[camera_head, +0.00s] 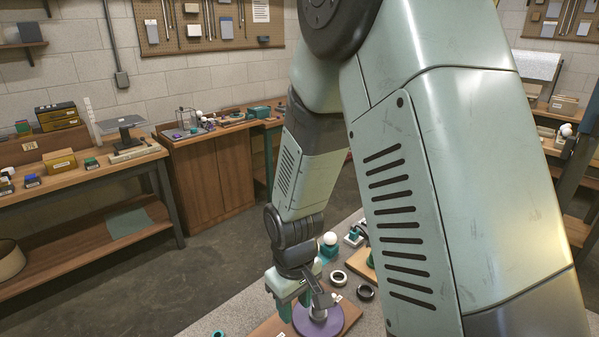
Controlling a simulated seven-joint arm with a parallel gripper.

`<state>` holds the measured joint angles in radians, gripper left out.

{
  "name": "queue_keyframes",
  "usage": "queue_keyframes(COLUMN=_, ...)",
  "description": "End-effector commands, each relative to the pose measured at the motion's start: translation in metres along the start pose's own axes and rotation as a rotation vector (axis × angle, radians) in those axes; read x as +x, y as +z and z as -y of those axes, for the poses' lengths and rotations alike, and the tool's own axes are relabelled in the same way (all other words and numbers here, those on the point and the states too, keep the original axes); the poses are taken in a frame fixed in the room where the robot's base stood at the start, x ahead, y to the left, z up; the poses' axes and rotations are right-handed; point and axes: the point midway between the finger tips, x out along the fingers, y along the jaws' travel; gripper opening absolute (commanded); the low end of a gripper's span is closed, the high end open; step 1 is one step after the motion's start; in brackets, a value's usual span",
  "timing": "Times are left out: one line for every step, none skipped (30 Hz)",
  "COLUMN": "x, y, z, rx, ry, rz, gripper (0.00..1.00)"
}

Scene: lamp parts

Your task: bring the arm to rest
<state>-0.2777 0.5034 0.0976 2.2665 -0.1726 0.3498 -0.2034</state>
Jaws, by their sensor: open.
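My gripper (297,300) is at the bottom centre of the head view, pointing down over the front worktable. Its fingers are green and apart. A purple round lamp part (318,320) with a pale post in its middle sits on a wooden board (352,314) right beside the fingers. I cannot tell whether a finger touches it. A teal part with a white ball (330,239) stands behind the gripper. My large arm links hide much of the right side of the worktable.
A white ring (338,278) and a dark ring (365,292) lie on the grey worktable (245,316). A teal ring (218,334) is at the lower edge. Benches with boxes (60,162) stand along the back wall. Open floor lies between them and the worktable.

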Motion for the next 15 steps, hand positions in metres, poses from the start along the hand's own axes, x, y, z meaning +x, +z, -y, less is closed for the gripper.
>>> queue_keyframes(x=-0.022, y=0.001, z=-0.008, rx=0.031, ry=0.020, rz=-0.025, gripper=0.41)
queue_keyframes(x=-0.035, y=0.003, z=-0.013, rx=0.052, ry=0.031, rz=-0.038, gripper=0.41)
queue_keyframes(x=-0.054, y=0.007, z=-0.019, rx=0.085, ry=0.046, rz=-0.057, gripper=0.41)
queue_keyframes(x=-0.069, y=0.011, z=-0.023, rx=0.111, ry=0.057, rz=-0.071, gripper=0.41)
queue_keyframes(x=-0.083, y=0.015, z=-0.027, rx=0.137, ry=0.068, rz=-0.086, gripper=0.41)
queue_keyframes(x=-0.102, y=0.022, z=-0.031, rx=0.173, ry=0.081, rz=-0.105, gripper=0.41)
queue_keyframes(x=-0.116, y=0.028, z=-0.034, rx=0.201, ry=0.091, rz=-0.119, gripper=0.41)
queue_keyframes(x=-0.129, y=0.034, z=-0.036, rx=0.226, ry=0.099, rz=-0.133, gripper=0.41)
queue_keyframes(x=-0.146, y=0.043, z=-0.038, rx=0.261, ry=0.110, rz=-0.153, gripper=0.41)
queue_keyframes(x=-0.158, y=0.050, z=-0.039, rx=0.289, ry=0.117, rz=-0.169, gripper=0.41)
queue_keyframes(x=-0.171, y=0.057, z=-0.040, rx=0.315, ry=0.124, rz=-0.185, gripper=0.41)
queue_keyframes(x=-0.185, y=0.067, z=-0.040, rx=0.349, ry=0.133, rz=-0.205, gripper=0.41)
queue_keyframes(x=-0.196, y=0.075, z=-0.040, rx=0.375, ry=0.139, rz=-0.222, gripper=0.41)
queue_keyframes(x=-0.207, y=0.083, z=-0.039, rx=0.402, ry=0.144, rz=-0.240, gripper=0.41)
queue_keyframes(x=-0.220, y=0.094, z=-0.037, rx=0.436, ry=0.150, rz=-0.262, gripper=0.41)
